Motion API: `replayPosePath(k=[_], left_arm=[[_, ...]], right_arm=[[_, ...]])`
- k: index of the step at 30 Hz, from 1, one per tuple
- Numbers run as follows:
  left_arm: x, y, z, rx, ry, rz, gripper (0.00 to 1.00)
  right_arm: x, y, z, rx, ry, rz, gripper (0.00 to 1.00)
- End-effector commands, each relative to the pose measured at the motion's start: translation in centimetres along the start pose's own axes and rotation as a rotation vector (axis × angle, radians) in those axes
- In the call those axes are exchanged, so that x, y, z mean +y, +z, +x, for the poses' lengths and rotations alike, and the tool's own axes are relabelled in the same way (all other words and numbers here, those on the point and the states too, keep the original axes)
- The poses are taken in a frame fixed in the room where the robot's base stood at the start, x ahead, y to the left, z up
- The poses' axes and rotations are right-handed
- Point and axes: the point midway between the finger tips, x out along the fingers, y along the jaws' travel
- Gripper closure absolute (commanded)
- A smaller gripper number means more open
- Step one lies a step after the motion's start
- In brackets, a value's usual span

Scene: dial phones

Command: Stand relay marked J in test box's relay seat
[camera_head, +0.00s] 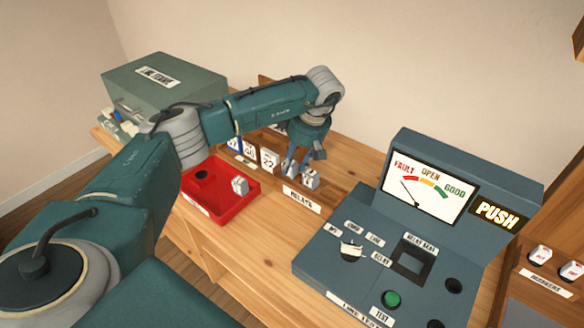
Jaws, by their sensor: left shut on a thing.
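My left gripper (303,163) points down over the shelf strip labelled RELAYS and is shut on a small white relay (311,181). The mark on this relay is too small to read. The test box (455,165) stands at the right. Its relay seat (411,261) is a square dark recess in the sloping panel, under a RELAY SEAT label, and looks empty. Another white relay (240,186) sits in the red tray (223,213), its mark unreadable. More white relays (268,161) stand in a row left of my gripper. My right gripper is out of view.
A grey-green case (165,85) stands at the back left. Bare wooden bench (275,240) lies between the tray and test box.

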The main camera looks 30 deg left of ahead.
Motion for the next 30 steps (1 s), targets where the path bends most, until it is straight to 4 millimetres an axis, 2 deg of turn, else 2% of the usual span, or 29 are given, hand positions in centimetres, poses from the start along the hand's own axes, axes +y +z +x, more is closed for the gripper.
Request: replayPosePath(k=[5, 30], left_arm=[[-0.3, -0.1, -0.1, 0.002, -0.01, 0.001, 0.89], [-0.1, -1.6, -5.0, 0.001, -0.005, 0.0, 0.9]], right_arm=[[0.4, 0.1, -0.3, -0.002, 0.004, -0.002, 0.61], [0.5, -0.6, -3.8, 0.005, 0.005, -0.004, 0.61]])
